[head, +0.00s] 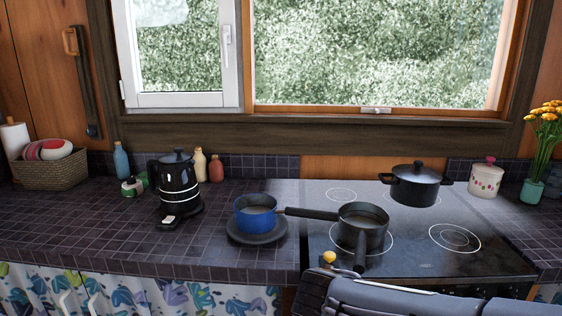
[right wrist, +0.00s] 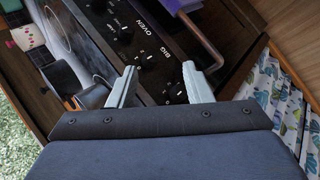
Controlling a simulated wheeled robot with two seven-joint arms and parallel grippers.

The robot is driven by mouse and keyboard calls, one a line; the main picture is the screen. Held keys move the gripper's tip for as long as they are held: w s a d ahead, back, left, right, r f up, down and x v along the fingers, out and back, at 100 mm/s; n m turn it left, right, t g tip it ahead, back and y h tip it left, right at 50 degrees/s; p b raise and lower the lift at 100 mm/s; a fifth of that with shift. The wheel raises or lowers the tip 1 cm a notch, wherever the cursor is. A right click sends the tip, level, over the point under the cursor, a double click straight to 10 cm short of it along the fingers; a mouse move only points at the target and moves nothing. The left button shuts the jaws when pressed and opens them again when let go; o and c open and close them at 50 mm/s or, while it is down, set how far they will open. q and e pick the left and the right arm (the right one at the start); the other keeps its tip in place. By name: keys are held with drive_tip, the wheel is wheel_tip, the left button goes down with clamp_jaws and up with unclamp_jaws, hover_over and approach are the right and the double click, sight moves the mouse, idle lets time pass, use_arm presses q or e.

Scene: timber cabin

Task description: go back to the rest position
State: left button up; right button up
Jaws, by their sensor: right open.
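My right gripper (right wrist: 160,68) is open in the right wrist view, its two pale fingers spread apart with nothing between them. It is in front of the oven's control panel (right wrist: 145,50). My right arm crosses the lower right of the head view, in front of the stove; the fingertips are hard to make out there. My left gripper is not in view.
A grey saucepan (head: 363,229) and a lidded black pot (head: 415,186) stand on the cooktop (head: 405,262). A blue pot (head: 255,213) sits on a dark round base. A black kettle (head: 178,188) stands further left. The oven handle (right wrist: 203,42) is near my right gripper.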

drive_tip(key=s+d+f+m+g+y, duration=0.35)
drive_tip(key=s+d+y, duration=0.3)
drive_tip(key=s, duration=0.55)
drive_tip(key=s+a+m+t+y, duration=0.1)
drive_tip(key=s+m+t+y, duration=0.35)
drive_tip(key=s, duration=0.45)
wheel_tip(320, 180, up, 9)
drive_tip(key=m+g+p, duration=0.1)
drive_tip(key=p, duration=0.7)
drive_tip(key=shift+w+a+h, duration=0.2)
drive_tip(key=shift+a+h, duration=0.1)
drive_tip(key=shift+h, duration=0.1)
drive_tip(key=shift+r, duration=0.1)
